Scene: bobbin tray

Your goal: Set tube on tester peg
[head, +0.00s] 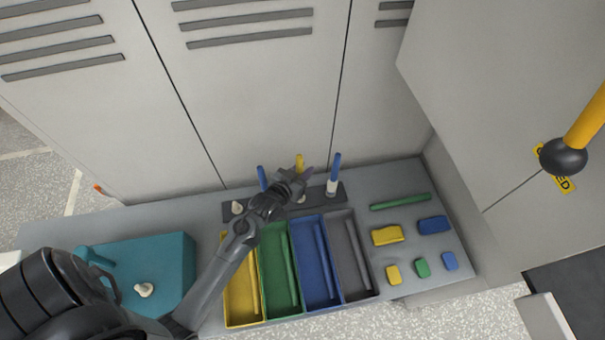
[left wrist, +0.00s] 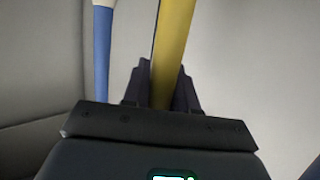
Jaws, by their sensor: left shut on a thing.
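My left gripper (head: 298,180) is at the rack along the back of the bench. It is shut on a yellow tube (head: 299,160), which stands roughly upright; the left wrist view shows the tube (left wrist: 174,45) between the fingers (left wrist: 160,90). Whether the tube is clear of its rack peg cannot be told. The dark rack (head: 318,199) also has a blue tube (head: 336,168) with a white base at right and another blue tube (head: 263,178) at left. The teal box (head: 178,262) at front left, likely the tester, has a bare pale peg (head: 145,290). My right gripper is not in view.
Yellow (head: 241,318), green (head: 283,309), blue (head: 325,299) and grey (head: 372,285) trays stand in front of the rack. A green rod (head: 400,201) and several small coloured blocks (head: 387,235) lie at right. Lockers (head: 250,110) rise close behind the bench.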

